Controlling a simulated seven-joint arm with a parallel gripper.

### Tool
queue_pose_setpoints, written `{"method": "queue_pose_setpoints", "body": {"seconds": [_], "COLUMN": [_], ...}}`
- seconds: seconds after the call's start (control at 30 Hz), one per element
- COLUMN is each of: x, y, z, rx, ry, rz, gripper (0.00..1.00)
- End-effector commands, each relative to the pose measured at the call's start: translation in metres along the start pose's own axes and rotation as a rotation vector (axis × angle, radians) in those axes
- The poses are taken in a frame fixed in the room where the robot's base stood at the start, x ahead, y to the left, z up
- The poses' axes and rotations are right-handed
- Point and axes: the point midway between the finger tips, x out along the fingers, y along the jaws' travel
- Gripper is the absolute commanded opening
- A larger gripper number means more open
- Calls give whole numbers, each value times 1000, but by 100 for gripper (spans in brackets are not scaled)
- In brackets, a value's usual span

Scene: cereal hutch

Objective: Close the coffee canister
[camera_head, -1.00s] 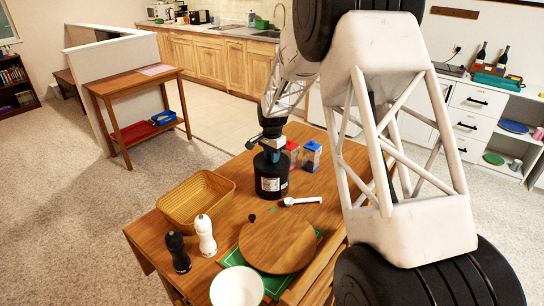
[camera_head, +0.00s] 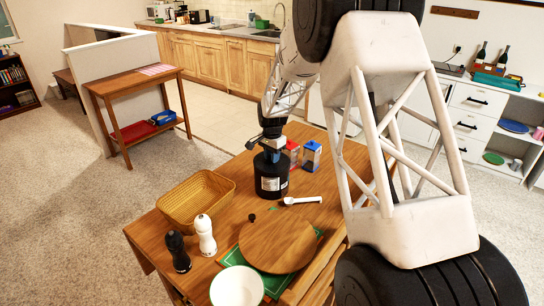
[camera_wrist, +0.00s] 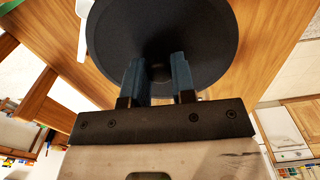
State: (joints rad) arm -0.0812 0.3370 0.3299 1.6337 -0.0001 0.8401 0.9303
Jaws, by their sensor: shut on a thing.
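The coffee canister (camera_head: 271,184) is a black cylinder with a white label, standing upright on the wooden table. Its round dark lid (camera_wrist: 215,42) fills the upper part of the wrist view and sits on or at the canister's top; I cannot tell whether it is fully seated. My gripper (camera_wrist: 160,68) points down at the lid with its two blue fingers shut on the lid's central knob, which is mostly hidden between them. In the head view my gripper (camera_head: 271,155) is directly above the canister.
A white scoop (camera_head: 302,200) lies right of the canister. Red and blue containers (camera_head: 311,157) stand behind it.

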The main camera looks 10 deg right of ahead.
Motion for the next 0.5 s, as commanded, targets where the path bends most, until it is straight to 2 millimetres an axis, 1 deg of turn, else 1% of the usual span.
{"method": "queue_pose_setpoints", "body": {"seconds": [0.23, 0.27, 0.43, 0.5], "x": [1, 1, 1, 1], "y": [0, 0, 0, 0], "z": [0, 0, 0, 0], "rx": [0, 0, 0, 0], "ry": [-1, -1, -1, -1], "rz": [1, 1, 1, 1], "gripper": [2, 27, 53, 54]}}
